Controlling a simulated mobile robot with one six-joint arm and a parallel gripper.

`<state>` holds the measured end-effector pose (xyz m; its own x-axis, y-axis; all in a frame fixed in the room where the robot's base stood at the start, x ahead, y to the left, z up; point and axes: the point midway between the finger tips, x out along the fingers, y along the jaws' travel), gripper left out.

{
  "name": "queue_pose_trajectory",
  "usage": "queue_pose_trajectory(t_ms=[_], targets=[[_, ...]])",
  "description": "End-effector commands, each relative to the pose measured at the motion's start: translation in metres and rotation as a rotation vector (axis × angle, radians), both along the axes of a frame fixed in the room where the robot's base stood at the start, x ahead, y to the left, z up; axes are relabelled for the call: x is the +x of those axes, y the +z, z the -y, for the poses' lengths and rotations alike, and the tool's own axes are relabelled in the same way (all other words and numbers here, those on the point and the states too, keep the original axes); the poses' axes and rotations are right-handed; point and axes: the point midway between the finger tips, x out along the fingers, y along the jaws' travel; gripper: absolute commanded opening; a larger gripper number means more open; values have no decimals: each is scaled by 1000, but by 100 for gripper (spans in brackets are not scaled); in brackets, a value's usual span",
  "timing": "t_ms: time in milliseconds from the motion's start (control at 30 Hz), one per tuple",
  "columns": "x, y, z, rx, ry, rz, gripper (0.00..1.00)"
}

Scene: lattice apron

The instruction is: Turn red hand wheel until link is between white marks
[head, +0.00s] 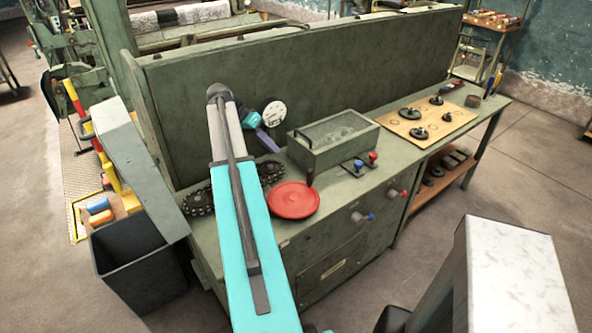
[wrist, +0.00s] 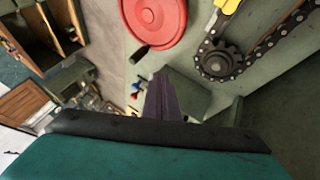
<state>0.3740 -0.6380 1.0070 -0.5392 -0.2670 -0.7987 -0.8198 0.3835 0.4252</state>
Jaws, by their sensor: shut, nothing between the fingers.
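The red hand wheel (head: 294,200) lies flat on the green bench top, with a dark upright handle (head: 310,178) at its rim. The wheel (wrist: 152,18) and handle (wrist: 140,53) also show in the wrist view. A dark chain runs over sprockets left of the wheel, partly hidden by my arm; one sprocket (wrist: 217,60) shows in the wrist view. A yellow piece (wrist: 227,5) is cut off at the top edge there; I cannot tell whether it is the link. White marks are not clearly visible. My gripper (head: 268,144) is shut and empty above the bench, behind the wheel, apart from it.
A lidded green box (head: 333,142) stands behind and right of the wheel. A round gauge (head: 274,113) is on the tall back panel. A wooden board (head: 425,118) with dark parts lies farther right.

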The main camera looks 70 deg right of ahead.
Motion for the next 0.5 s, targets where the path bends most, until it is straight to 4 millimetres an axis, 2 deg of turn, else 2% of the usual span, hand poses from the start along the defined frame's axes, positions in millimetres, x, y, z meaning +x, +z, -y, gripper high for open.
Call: queue_pose_trajectory(t_ms=[500], targets=[[-15, -4, 8, 1, -17, -1, 0]])
